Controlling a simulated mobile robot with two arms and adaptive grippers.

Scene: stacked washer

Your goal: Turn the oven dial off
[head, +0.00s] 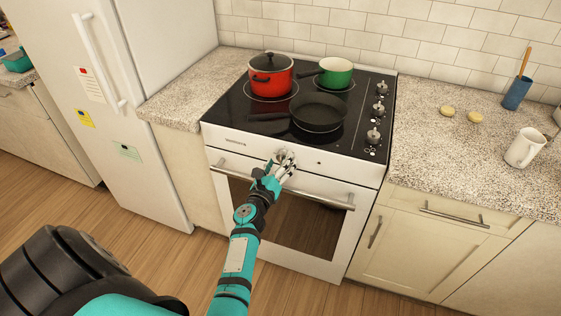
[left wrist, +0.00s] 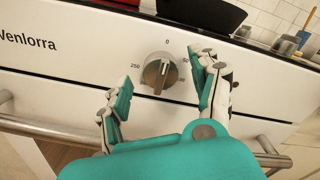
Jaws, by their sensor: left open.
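The oven dial (left wrist: 158,75) is a round silver-grey knob on the white front panel of the oven (head: 222,142). Printed marks, including 0 above it and 250 to its left, ring the knob in the left wrist view. The knob's grip ridge stands nearly upright in that picture; I cannot tell which end is the pointer. My left gripper (left wrist: 162,70) is open, with one finger at the dial's lower left and the other at its right. I see no clear contact. In the head view my left gripper (head: 282,164) covers part of the dial.
The oven door handle (head: 315,197) runs just below the panel. A black pan (head: 318,113), a red pot (head: 270,75) and a green pot (head: 336,72) stand on the cooktop. Several cooktop knobs (head: 374,135) line its right side. The fridge (head: 165,60) stands left.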

